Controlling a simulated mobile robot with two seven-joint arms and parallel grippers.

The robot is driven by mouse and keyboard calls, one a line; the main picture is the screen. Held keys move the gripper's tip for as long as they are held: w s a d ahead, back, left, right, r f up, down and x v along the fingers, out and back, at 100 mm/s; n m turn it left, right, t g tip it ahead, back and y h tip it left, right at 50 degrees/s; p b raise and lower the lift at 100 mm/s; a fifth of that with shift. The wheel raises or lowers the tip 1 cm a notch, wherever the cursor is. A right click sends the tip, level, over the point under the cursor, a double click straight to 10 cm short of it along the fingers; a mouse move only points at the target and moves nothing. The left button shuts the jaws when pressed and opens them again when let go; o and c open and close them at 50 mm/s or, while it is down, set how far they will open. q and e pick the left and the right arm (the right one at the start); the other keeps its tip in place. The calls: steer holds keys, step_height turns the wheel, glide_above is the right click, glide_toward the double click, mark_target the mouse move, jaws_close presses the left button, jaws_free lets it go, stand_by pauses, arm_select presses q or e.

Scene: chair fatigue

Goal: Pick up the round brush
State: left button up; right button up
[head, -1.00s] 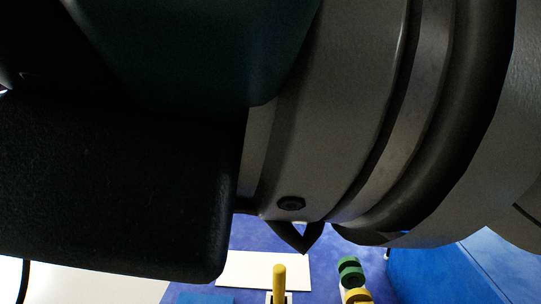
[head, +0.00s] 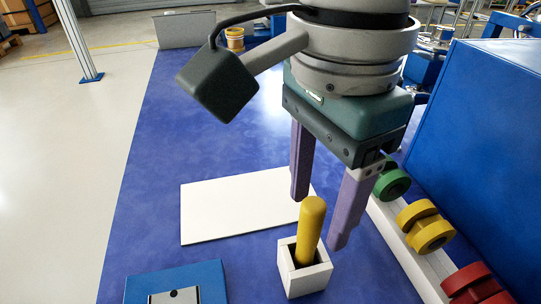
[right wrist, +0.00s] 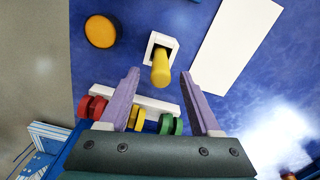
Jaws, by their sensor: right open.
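The round brush shows as a yellow rounded handle (head: 311,225) standing slightly tilted in a small white square holder (head: 305,278); its lower end is hidden inside. My right gripper (head: 319,220) is open and points down, its two purple fingers just above and behind the handle in the head view. In the right wrist view the handle (right wrist: 161,70) appears between the open fingertips (right wrist: 160,75), with the holder (right wrist: 171,42) beyond it. I see no contact between fingers and handle. My left gripper is out of view.
A white rail (head: 412,262) with green, yellow and red round knobs (head: 432,233) runs along the right, beside a large blue box (head: 485,150). A white board (head: 215,212) lies behind the holder. A blue pad (head: 140,289) lies front left. An orange disc (right wrist: 101,31) shows in the wrist view.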

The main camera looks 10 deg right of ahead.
mark_target(309, 234)
steer(key=shift+a+f, duration=0.1)
steer(key=shift+f, duration=0.35)
step_height(309, 234, down, 4)
steer(key=b, duration=0.2)
steer(key=shift+s+a+f+b, duration=0.1)
steer(key=shift+s+f+b, duration=0.05)
steer(key=shift+b, duration=0.2)
steer(key=shift+c, duration=0.5)
steer(key=c, duration=0.9)
jaws_close()
